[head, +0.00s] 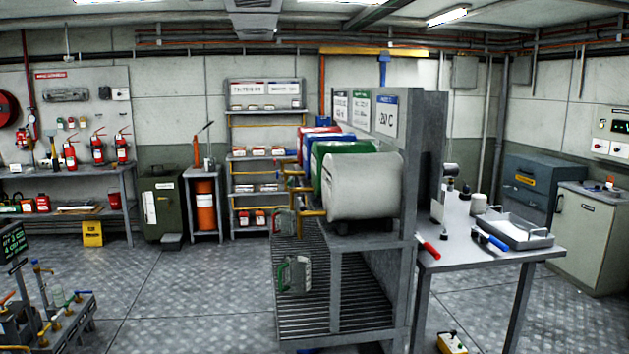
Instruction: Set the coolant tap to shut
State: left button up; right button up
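Neither of my grippers is in view. A rack in the middle holds a row of drums: a white drum (362,187) nearest, then a green drum (318,160), a blue drum (309,146) and a red drum (316,130) behind. Brass-coloured taps (300,190) stick out from their left ends. At the lower left edge a bench (65,330) carries several small taps with coloured handles, beside a dark sign with green text (12,243). I cannot tell which tap is the coolant tap, or how its handle is set.
A metal table (480,258) with a tray (513,231) and tools stands right of the rack. A green bin (162,205), shelves (268,118) and a workbench (90,175) line the back wall. The floor (190,290) between the bench and the rack is clear.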

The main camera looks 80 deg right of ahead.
aim_at(290, 183)
jog(key=z, duration=2.75)
jog(key=i+j+z, duration=0.3)
jog(key=i, duration=0.4)
jog(key=i+j+z, duration=0.35)
jog(key=i+j, duration=0.3)
